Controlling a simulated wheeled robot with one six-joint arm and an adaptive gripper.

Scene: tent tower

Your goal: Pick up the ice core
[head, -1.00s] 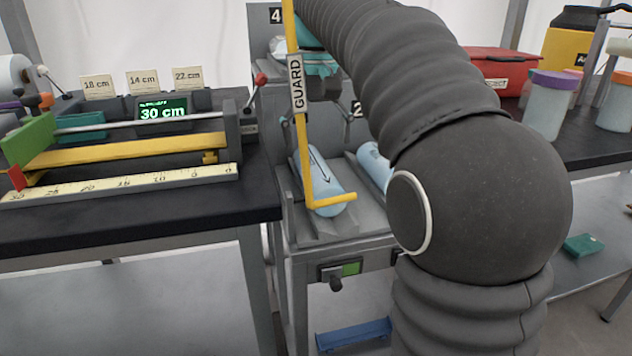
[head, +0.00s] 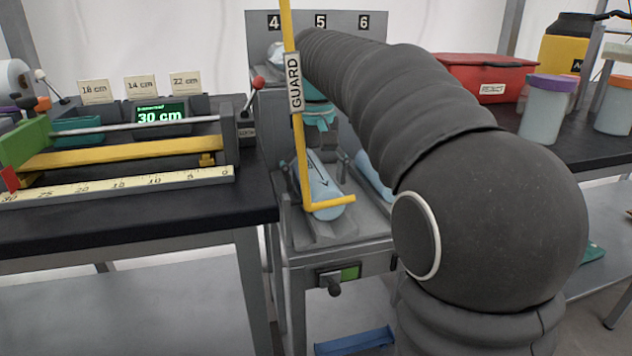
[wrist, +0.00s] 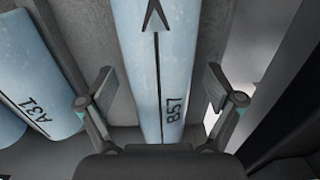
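A pale blue ice core marked B57 (wrist: 158,75) with a black arrow lies in a grey trough in the wrist view. In the head view the ice core (head: 322,190) lies behind a yellow guard bar. My gripper (wrist: 160,100) is open, with one finger on each side of the B57 core; whether they touch it I cannot tell. In the head view my gripper (head: 322,140) is over the core's far part, partly hidden by my arm. A second pale blue core marked A31 (wrist: 38,85) lies to the left in the wrist view.
The yellow guard (head: 303,130) labelled GUARD stands upright at the trough's front left, its foot bent across the core's near end. A measuring bench (head: 120,155) showing 30 cm is at left. A red case (head: 485,72) and jars (head: 547,108) stand at right.

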